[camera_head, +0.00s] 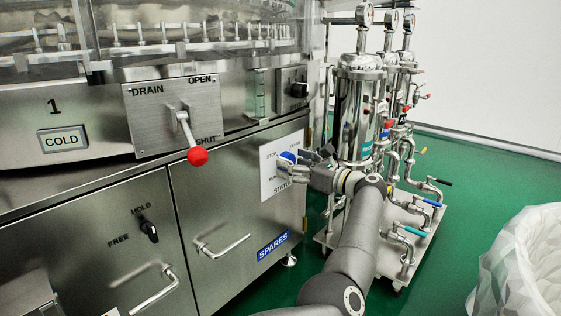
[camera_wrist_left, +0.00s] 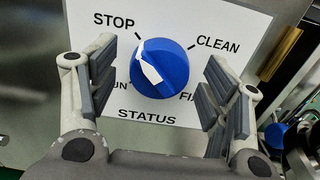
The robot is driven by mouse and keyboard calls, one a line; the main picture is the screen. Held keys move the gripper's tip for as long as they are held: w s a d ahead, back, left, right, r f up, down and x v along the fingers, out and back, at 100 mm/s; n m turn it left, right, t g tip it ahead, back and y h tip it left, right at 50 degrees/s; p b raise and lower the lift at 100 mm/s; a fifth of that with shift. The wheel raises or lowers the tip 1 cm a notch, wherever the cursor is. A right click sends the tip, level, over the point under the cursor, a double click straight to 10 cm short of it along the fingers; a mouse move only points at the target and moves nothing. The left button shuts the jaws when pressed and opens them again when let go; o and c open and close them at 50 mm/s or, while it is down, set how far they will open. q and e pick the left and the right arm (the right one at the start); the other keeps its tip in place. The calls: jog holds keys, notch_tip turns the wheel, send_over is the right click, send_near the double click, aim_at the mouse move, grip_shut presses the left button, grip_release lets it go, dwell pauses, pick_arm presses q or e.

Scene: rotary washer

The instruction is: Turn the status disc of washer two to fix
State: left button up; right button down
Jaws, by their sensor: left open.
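The blue status disc (camera_wrist_left: 172,82) sits on a white plate (camera_wrist_left: 245,28) marked STOP, CLEAN, FIX, RUN and STATUS. In the left wrist view its white pointer (camera_wrist_left: 148,66) points up and left, towards STOP. FIX at lower right and RUN at lower left are partly hidden by the fingers. My left gripper (camera_wrist_left: 158,98) is open, one finger on each side of the disc, with gaps to both. My right gripper is not in view.
The steel cabinet carries a DRAIN lever with a red knob (camera_head: 197,156), a COLD sign (camera_head: 62,140) and a HOLD/FREE switch (camera_head: 149,230). A cart with steel filter housings (camera_head: 357,120) and valves stands just right of my gripper. A white bin (camera_head: 520,255) is at lower right.

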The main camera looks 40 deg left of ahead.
pick_arm(q)
jog(key=shift+a, duration=0.2)
jog(key=c, duration=1)
